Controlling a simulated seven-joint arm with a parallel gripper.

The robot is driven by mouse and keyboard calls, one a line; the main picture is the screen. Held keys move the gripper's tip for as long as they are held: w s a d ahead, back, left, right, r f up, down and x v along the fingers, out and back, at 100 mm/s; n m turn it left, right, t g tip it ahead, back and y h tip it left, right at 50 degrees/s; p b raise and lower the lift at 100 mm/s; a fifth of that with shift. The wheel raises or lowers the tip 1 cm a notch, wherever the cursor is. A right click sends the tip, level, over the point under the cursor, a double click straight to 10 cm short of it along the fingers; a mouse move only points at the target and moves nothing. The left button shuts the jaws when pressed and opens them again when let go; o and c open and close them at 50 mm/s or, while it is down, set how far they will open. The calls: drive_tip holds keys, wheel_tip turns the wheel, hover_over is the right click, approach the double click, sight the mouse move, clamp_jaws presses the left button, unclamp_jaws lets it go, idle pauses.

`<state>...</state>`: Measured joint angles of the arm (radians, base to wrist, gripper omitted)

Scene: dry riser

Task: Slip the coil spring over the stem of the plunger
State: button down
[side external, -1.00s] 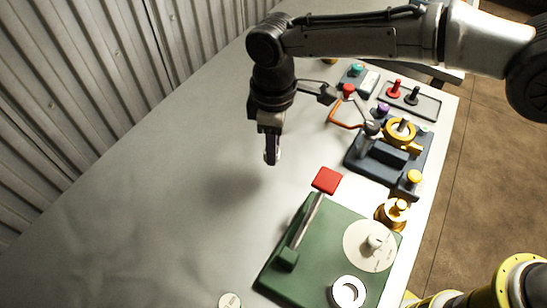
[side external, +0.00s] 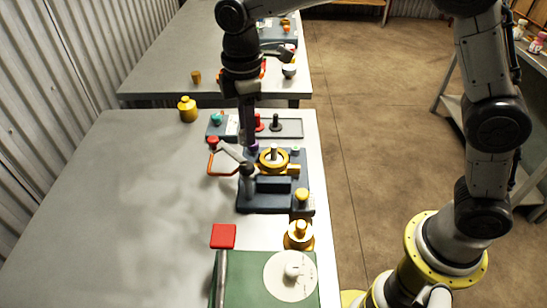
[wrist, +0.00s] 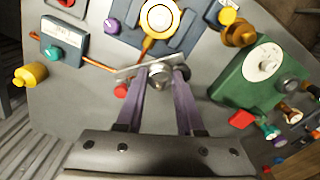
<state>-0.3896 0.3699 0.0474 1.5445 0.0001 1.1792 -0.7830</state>
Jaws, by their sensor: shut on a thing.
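My gripper (wrist: 162,72) has its two purple-grey fingers closed in on a small round silvery piece (wrist: 159,76), which I take to be the coil spring; its coils are not clear. In the side view my gripper (side external: 247,138) points down just left of a yellow ring on the dark blue base, and the held piece cannot be made out. An upright grey stem (side external: 273,152), probably the plunger's, stands inside the ring. In the wrist view the yellow ring (wrist: 145,34) lies beyond the fingertips, with a pale centre. The held piece is apart from that stem.
A green board (side external: 240,290) lies in front. The left tabletop is clear.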

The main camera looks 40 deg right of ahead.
hover_over(276, 145)
drive_tip(key=shift+w+a+r, duration=0.1)
drive_tip(key=shift+a+r, duration=0.1)
drive_tip(key=shift+r, duration=0.1)
drive_tip(key=f, duration=0.3)
drive_tip(key=shift+d+f, duration=0.1)
drive_tip(key=shift+d, duration=0.1)
drive_tip(key=shift+f, duration=2.35)
drive_tip(key=shift+f, duration=0.15)
drive_tip(key=c, duration=0.5)
unclamp_jaws()
